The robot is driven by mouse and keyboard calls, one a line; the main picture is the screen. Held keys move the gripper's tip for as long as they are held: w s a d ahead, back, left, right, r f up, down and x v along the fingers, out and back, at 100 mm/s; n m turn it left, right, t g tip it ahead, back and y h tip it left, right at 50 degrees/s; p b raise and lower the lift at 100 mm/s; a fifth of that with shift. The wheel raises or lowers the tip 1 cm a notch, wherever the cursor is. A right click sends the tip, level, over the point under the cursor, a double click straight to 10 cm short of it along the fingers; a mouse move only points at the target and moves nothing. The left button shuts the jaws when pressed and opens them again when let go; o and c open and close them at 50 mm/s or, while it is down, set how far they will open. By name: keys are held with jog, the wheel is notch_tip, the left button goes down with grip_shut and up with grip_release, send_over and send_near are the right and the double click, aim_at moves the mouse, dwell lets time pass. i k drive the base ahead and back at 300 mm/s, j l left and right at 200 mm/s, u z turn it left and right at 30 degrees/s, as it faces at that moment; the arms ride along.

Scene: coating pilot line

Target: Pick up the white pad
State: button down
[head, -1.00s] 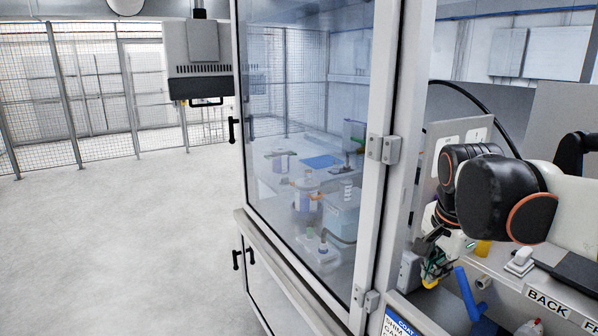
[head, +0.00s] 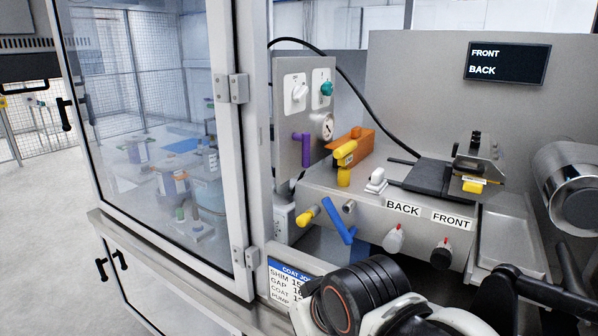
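A small white block-like piece (head: 377,181) stands on the grey ledge of the coating machine, left of the dark flat plate. It is the only loose white piece I see there, and it may be the white pad; it is too small to tell for sure. Nothing of mine touches it. My arm shows only as dark and white links at the bottom, in front of the machine. My gripper is out of the picture, so its fingers and anything in them cannot be seen.
Left of the white piece are an orange block (head: 354,148) and a yellow part (head: 344,163). A blue lever (head: 338,220) and BACK and FRONT knobs stick out of the machine's front. A glass-doored cabinet (head: 150,140) stands at left. A steel tray (head: 512,255) lies at right.

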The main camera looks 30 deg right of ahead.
aim_at(377, 184)
jog(key=z, duration=1.4)
jog(key=j, duration=0.1)
